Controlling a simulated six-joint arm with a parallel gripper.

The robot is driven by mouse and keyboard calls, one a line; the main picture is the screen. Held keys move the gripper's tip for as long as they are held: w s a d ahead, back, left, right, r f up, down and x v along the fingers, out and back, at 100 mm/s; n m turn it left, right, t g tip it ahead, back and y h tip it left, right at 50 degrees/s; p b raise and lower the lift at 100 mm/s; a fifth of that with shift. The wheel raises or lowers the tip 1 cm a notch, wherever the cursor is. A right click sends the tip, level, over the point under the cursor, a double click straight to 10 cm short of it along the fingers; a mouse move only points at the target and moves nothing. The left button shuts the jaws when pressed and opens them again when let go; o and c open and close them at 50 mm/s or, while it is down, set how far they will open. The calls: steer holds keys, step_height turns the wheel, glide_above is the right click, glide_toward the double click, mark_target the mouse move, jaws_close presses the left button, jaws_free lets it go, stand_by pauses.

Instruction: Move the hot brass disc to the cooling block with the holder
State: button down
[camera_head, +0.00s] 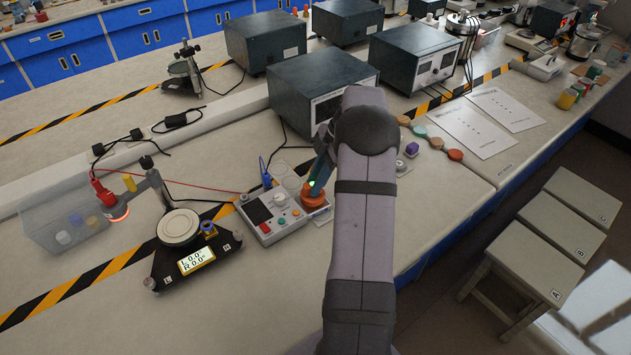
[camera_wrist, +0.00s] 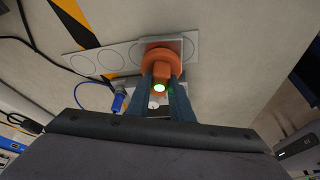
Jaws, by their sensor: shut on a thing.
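My gripper (camera_head: 318,180) is shut on the upper knob of an orange, round-based piece (camera_head: 315,200), which looks like the holder. In the wrist view the fingers (camera_wrist: 163,84) close on its knob, and the wide orange ring (camera_wrist: 161,56) lies beyond them. The piece is at the right end of a white control box (camera_head: 262,226); whether it touches the surface I cannot tell. I cannot single out the cooling block with certainty; any disc under the holder is hidden.
A pale strip with circle outlines (camera_wrist: 109,60) lies beside the held piece. A balance (camera_head: 180,228) and clear bin (camera_head: 60,226) stand at left. Dark instrument boxes (camera_head: 310,82) stand behind. A blue plug (camera_head: 266,176) and red cable lie near the control box.

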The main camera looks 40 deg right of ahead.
steer(key=shift+s+f+b, duration=0.1)
steer(key=shift+f+b, duration=0.3)
steer(key=shift+f, duration=0.2)
stand_by(1.7)
steer(key=shift+r, duration=0.15)
steer(key=shift+r+p, duration=2.4)
steer(key=shift+r, duration=1.05)
